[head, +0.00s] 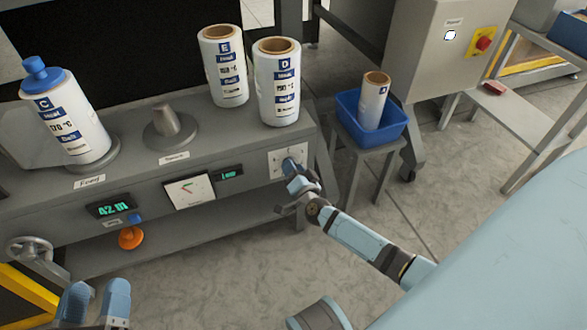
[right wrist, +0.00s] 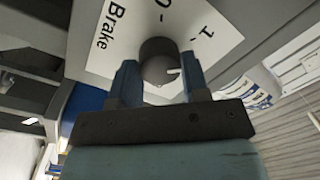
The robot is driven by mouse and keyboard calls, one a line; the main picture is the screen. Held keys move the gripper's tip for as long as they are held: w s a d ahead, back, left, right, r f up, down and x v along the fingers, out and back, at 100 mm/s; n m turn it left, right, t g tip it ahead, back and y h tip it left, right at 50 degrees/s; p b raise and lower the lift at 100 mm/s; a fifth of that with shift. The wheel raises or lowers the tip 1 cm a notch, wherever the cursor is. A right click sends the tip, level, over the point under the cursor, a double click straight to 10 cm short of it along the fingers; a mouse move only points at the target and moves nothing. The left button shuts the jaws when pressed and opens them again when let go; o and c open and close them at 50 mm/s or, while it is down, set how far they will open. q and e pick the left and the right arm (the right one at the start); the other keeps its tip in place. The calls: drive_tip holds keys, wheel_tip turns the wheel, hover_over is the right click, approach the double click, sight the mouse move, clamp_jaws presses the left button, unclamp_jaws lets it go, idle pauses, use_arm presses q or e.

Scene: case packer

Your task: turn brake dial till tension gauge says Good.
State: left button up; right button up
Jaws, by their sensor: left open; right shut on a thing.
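The brake dial (right wrist: 160,62) is a dark round knob with a pale mark. It stands on a white plate (right wrist: 112,30) that reads "Brake" in the right wrist view. My right gripper (right wrist: 160,80) is shut on the dial, one blue finger on each side. In the head view my right gripper (head: 298,176) is at the plate (head: 275,163) on the machine front and hides the dial. The tension gauge (head: 190,191) is a white panel with a needle; a small green display (head: 228,174) beside it reads "Low". My left gripper (head: 92,300) is open and empty at lower left.
Rolls D (head: 286,100) and E (head: 231,90) stand on the machine top, roll C (head: 72,130) on a spindle at left. A blue bin (head: 391,125) with a roll is on a stool at right. A display (head: 112,209) reads about 42 m. A handwheel (head: 28,250) is at left.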

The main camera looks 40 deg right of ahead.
drive_tip(key=o, duration=0.7)
drive_tip(key=shift+c, duration=0.2)
drive_tip(key=shift+o, duration=1.3)
use_arm(q)
drive_tip(key=shift+r, duration=0.3)
drive_tip(key=shift+a+r+y+p, duration=0.25)
drive_tip(key=shift+a+y+p, duration=0.25)
drive_tip(key=shift+p, duration=1.2)
use_arm(e)
drive_tip(key=s+a, duration=0.2)
drive_tip(key=s, duration=1.1)
drive_tip(key=shift+s+a+f, duration=0.2)
drive_tip(key=shift+s+a, duration=0.05)
drive_tip(key=shift+s, duration=0.05)
use_arm(q)
drive_tip(key=shift+r, duration=0.1)
